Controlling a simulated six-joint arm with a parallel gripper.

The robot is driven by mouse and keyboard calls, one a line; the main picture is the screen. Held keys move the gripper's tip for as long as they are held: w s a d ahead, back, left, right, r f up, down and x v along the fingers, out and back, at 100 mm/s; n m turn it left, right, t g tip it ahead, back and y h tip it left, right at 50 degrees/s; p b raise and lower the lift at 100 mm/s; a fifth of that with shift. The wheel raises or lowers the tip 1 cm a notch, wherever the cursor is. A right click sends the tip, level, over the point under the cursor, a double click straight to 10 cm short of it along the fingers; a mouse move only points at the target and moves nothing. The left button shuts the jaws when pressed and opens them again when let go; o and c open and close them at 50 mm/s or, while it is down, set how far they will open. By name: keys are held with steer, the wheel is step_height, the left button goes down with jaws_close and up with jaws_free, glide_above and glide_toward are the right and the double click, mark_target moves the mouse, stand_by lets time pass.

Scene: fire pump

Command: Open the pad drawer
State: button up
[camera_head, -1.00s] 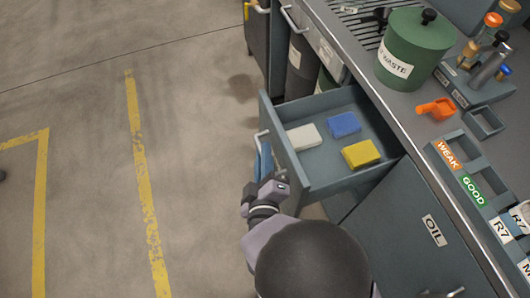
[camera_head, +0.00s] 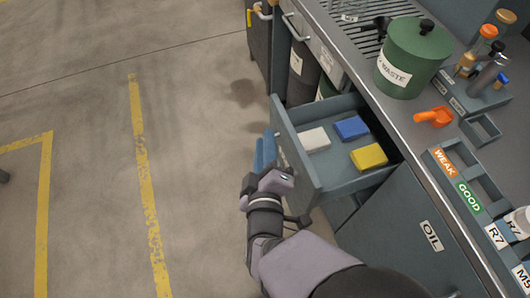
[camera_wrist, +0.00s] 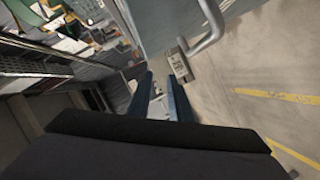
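The pad drawer (camera_head: 300,157) stands pulled out from the grey cabinet in the head view. In it lie a white pad (camera_head: 315,139), a blue pad (camera_head: 351,128) and a yellow pad (camera_head: 369,157). My gripper (camera_head: 264,152) is just outside the drawer front, its blue fingers beside it. In the wrist view the fingers (camera_wrist: 160,97) are apart with a gap between them. A metal handle (camera_wrist: 208,32) shows there above and right of the fingers, not between them. In the head view the drawer's handle is mostly hidden by my gripper.
The bench top above holds a green waste can (camera_head: 412,60), an orange scoop (camera_head: 433,117) and labelled trays (camera_head: 465,180). Dark bins (camera_head: 302,72) stand left of the drawer. A cabinet door marked OIL (camera_head: 400,235) lies right. The floor to the left is clear.

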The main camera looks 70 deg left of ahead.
step_height(320, 180, up, 2)
steer(key=shift+r, duration=0.2)
